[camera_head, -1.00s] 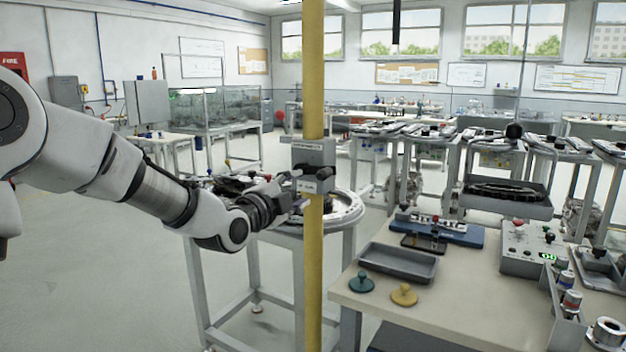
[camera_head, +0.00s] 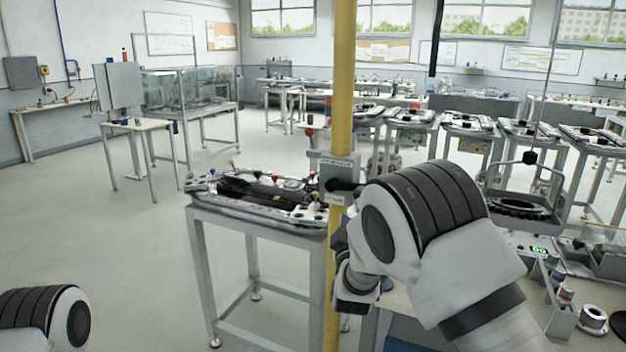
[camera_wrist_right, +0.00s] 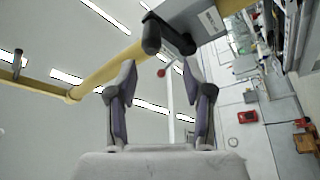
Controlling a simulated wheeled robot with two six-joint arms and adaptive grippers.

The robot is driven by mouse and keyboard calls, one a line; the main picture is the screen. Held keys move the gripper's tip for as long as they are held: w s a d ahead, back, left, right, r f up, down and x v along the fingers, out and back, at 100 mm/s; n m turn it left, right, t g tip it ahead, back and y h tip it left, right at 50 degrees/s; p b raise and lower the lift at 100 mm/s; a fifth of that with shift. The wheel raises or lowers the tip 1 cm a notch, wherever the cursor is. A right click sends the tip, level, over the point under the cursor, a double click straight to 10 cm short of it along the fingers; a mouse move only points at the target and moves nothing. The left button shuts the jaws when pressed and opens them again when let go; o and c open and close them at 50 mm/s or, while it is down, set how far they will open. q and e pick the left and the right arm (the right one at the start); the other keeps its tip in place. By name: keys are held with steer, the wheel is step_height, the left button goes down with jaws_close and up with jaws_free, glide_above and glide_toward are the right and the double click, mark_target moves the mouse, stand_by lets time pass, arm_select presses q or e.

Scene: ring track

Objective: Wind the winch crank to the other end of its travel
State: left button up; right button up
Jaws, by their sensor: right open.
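The winch is a grey box (camera_head: 338,172) on a yellow post (camera_head: 344,70). In the right wrist view the winch box (camera_wrist_right: 208,22) is at the top, and the dark crank grip (camera_wrist_right: 152,34) sticks out from it. My right gripper (camera_wrist_right: 160,68) is open and empty, its two fingers pointing toward the crank grip. The grip shows just beyond the fingertips, roughly in line with the gap; I cannot tell whether they touch. In the head view my right arm hides most of the gripper and part of the winch. My left gripper is out of view.
A grey-framed table (camera_head: 262,222) with a ring track stands left of the post. A workbench with a control box and loose parts lies right, partly behind my right arm. The floor (camera_head: 110,240) at left is clear. A red knob (camera_wrist_right: 161,72) shows between the fingers in the wrist view.

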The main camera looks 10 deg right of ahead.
mark_target(344, 189)
steer(key=x, duration=0.2)
steer(key=p+x, duration=0.1)
steer(key=x, duration=0.2)
steer(key=p+x, duration=0.1)
steer(key=x, duration=0.1)
steer(key=shift+w+d+r, duration=0.15)
steer(key=shift+d+r, duration=0.2)
steer(key=shift+d, duration=0.15)
steer(key=shift+w+d, duration=0.25)
steer(key=shift+d, duration=0.2)
steer(key=shift+a, duration=0.2)
steer(key=c, duration=0.7)
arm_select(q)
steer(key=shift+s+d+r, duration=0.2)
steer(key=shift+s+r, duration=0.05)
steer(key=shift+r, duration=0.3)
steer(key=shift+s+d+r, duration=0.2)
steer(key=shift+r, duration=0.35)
arm_select(e)
steer(key=shift+f, duration=0.1)
jaws_close()
